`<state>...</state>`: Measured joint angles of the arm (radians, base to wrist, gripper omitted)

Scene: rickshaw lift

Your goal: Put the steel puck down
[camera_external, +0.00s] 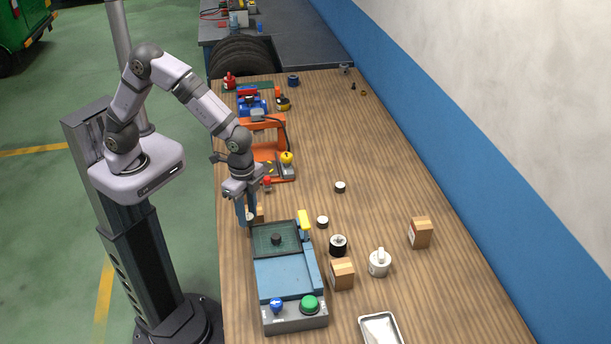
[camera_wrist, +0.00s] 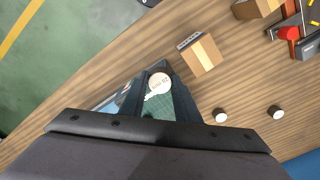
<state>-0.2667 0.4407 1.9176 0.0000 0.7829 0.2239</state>
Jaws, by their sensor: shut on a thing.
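My gripper (camera_external: 246,220) points down just behind the blue machine's green mat, near the table's left edge. It is shut on the steel puck, whose round white, printed top (camera_wrist: 158,82) shows between the fingers in the wrist view. In the external view the puck (camera_external: 250,216) is mostly hidden by the fingers. The green mat (camera_external: 263,231) lies on the blue machine (camera_external: 285,278) and carries a small black disc (camera_external: 276,240). Whether the puck touches the table cannot be told.
A cardboard box (camera_wrist: 200,54) stands close beside the gripper. Two small white-topped pucks (camera_external: 340,187) (camera_external: 322,222), a black round pot (camera_external: 338,244), a white weight (camera_external: 379,263) and more boxes (camera_external: 342,274) (camera_external: 420,232) stand to the right. The orange frame (camera_external: 266,126) is behind. The table's middle right is clear.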

